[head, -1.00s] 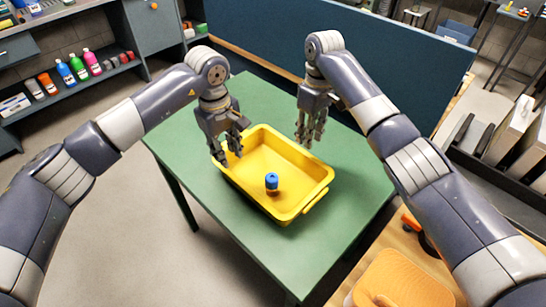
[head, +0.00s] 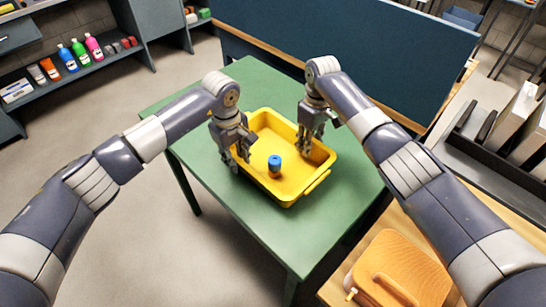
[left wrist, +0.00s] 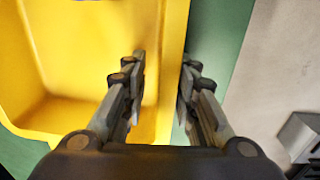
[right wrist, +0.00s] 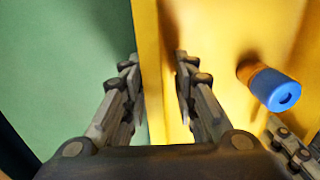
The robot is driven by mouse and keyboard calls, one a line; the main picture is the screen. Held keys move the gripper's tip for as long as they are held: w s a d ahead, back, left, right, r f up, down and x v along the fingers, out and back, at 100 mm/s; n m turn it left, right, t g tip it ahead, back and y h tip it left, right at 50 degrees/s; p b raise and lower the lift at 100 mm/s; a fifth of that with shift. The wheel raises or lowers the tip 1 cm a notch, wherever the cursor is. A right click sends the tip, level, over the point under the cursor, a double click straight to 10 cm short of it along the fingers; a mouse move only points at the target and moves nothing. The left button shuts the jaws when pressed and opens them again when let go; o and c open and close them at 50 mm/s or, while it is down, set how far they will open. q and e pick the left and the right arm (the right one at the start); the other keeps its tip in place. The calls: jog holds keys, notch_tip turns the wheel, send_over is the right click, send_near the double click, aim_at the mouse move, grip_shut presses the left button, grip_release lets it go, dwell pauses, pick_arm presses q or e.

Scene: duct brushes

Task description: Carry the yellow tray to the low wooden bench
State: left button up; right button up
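The yellow tray (head: 318,183) rests on a green table (head: 262,222). A small blue-topped piece with an orange lower part (head: 275,166) stands inside it and also shows in the right wrist view (right wrist: 276,89). My left gripper (head: 240,157) straddles the tray's left wall; in the left wrist view (left wrist: 163,85) one finger is inside and one outside, with a gap between them. My right gripper (head: 308,148) straddles the far right wall, its fingers also apart in the right wrist view (right wrist: 158,85). I cannot make out a clear grip on either wall.
A wooden surface (head: 385,222) with an orange-brown board (head: 400,265) lies at lower right; I cannot tell whether it is the low bench. A blue partition (head: 370,60) stands behind the table. Shelves with bottles (head: 68,60) are at left. Grey floor (head: 120,235) is open at left.

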pick_arm(q)
jog(key=shift+f, duration=0.55)
pick_arm(e)
jog(key=shift+f, duration=0.55)
jog(key=shift+s, duration=0.1)
pick_arm(q)
grip_shut()
pick_arm(e)
grip_shut()
